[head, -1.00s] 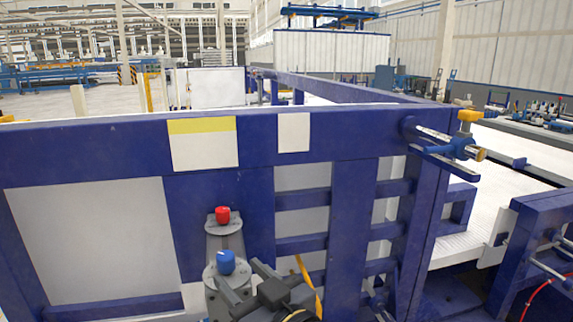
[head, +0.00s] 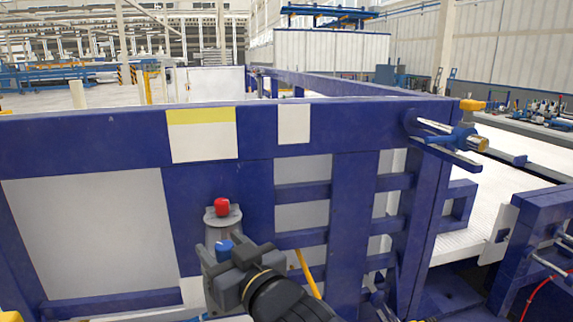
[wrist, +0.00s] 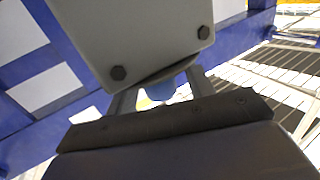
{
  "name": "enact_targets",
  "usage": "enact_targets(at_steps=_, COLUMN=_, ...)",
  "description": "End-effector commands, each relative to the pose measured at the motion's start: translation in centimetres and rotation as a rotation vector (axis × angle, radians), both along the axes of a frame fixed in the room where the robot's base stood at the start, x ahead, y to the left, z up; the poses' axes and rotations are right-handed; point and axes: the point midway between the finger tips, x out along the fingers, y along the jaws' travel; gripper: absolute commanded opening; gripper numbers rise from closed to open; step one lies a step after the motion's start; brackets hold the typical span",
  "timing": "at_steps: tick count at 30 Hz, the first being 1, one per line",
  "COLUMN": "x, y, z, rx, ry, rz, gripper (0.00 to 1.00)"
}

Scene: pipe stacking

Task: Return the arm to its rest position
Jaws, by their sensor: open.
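My gripper (head: 219,252) is in the lower middle of the head view, its dark jaws open and spread to either side of a blue cap (head: 224,246). The jaws overlap the cap's surroundings in the picture; I cannot tell whether they touch it. In the wrist view a blue rounded piece (wrist: 160,91) shows in the gap between the two fingers. A red cap (head: 221,206) stands upright on a grey round-topped fitting (head: 222,218) behind the blue one. The base under the blue cap is mostly hidden by my gripper.
A large blue steel frame (head: 352,200) with white panels (head: 90,230) stands close in front. Another blue frame (head: 530,240) is at the lower right. A yellow strip (head: 308,272) hangs near my arm.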

Motion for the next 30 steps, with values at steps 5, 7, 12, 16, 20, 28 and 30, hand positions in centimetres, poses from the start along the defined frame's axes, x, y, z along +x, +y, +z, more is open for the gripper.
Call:
enact_targets(at_steps=5, x=0.07, y=-0.07, z=0.46, rx=-0.003, ry=0.0, rz=0.034, gripper=0.5)
enact_targets(at_steps=7, x=0.08, y=-0.1, z=0.46, rx=-0.003, ry=0.002, rz=0.051, gripper=0.5)
enact_targets(at_steps=12, x=0.07, y=-0.11, z=0.43, rx=-0.003, ry=0.004, rz=0.1, gripper=0.5)
enact_targets(at_steps=16, x=0.08, y=-0.1, z=0.47, rx=-0.002, ry=0.004, rz=0.142, gripper=0.5)
enact_targets(at_steps=20, x=0.06, y=-0.11, z=0.42, rx=-0.003, ry=0.004, rz=0.189, gripper=0.5)
enact_targets(at_steps=28, x=0.09, y=-0.11, z=0.33, rx=-0.001, ry=0.003, rz=0.314, gripper=0.5)
enact_targets(at_steps=30, x=0.07, y=-0.09, z=0.31, rx=-0.001, ry=0.003, rz=0.353, gripper=0.5)
